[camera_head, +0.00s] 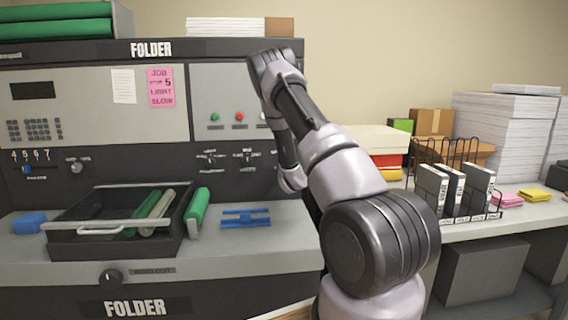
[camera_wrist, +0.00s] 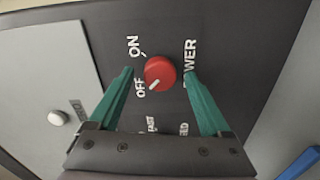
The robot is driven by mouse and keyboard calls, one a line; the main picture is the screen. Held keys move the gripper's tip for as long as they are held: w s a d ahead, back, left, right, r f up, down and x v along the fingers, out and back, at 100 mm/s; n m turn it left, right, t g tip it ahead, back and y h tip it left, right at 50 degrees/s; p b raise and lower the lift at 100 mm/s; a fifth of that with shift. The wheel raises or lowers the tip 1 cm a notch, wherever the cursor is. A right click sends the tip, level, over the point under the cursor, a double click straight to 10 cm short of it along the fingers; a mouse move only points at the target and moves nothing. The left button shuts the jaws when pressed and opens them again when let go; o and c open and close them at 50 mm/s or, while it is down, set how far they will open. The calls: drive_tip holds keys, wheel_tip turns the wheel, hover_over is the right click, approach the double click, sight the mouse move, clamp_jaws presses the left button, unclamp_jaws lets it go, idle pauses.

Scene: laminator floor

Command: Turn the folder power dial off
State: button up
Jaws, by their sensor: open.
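The red power dial (camera_wrist: 160,72) is on the folder's dark panel in the wrist view, beside the printed words ON, OFF and POWER. Its white pointer mark is at the lower left of the dial, on the side of the OFF label (camera_wrist: 141,88). My gripper (camera_wrist: 157,74) is open, with one green finger on each side of the dial. A gap shows between each finger and the dial; contact is not visible. In the head view the folder (camera_head: 150,50) stands at the left, and my arm hides the dial and the gripper fingers.
The folder's shelf holds a black tray (camera_head: 70,228), green rolls (camera_head: 197,212) and a blue part (camera_head: 245,217). A black knob (camera_head: 111,278) is on the lower front. Green and red buttons (camera_head: 239,117) are left of my arm. A file rack (camera_head: 470,215) stands on the right table.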

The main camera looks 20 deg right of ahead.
drive_tip(key=v, duration=1)
drive_tip(key=shift+s+r, duration=0.1)
